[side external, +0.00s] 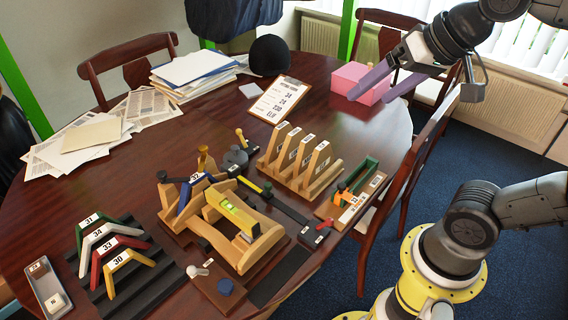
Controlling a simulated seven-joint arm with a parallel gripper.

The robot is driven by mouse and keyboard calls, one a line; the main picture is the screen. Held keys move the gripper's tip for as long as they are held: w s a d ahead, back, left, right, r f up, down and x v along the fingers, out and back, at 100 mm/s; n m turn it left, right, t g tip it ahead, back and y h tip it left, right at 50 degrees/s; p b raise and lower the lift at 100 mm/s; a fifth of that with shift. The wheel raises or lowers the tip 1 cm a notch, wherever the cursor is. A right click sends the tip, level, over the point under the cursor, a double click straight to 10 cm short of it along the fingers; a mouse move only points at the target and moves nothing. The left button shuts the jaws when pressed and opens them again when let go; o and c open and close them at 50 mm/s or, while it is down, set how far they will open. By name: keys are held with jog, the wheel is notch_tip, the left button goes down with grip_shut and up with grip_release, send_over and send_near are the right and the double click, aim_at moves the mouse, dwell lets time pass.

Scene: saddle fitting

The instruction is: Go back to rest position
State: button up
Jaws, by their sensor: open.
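My gripper (378,88) is at the upper right in the side external view, raised above the far right part of the table. Its two long purple-grey fingers point down and left and stand apart. Nothing is between them. Behind or near the fingers is a pink box (352,79); whether they touch it I cannot tell. The wooden saddle fixture (262,245), with a yellow-green level (240,215) on it, stands at the table's front middle, well away from my gripper. A blue angled piece numbered 32 (187,190) sits at the fixture's back left.
Angled pieces in green, white, red and yellow (103,250) stand on a black rack at front left. A wooden rack (300,172) with numbered pieces is right of centre. A clipboard (279,98), papers (195,68) and a black round object (269,55) lie farther back. Chairs surround the table.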

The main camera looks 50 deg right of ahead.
jog(key=s+f+n+g, duration=0.1)
jog(key=s+f+n, duration=0.4)
jog(key=f, duration=0.2)
jog(key=shift+s+f+n+g, duration=0.3)
jog(key=shift+s+f+n, duration=0.1)
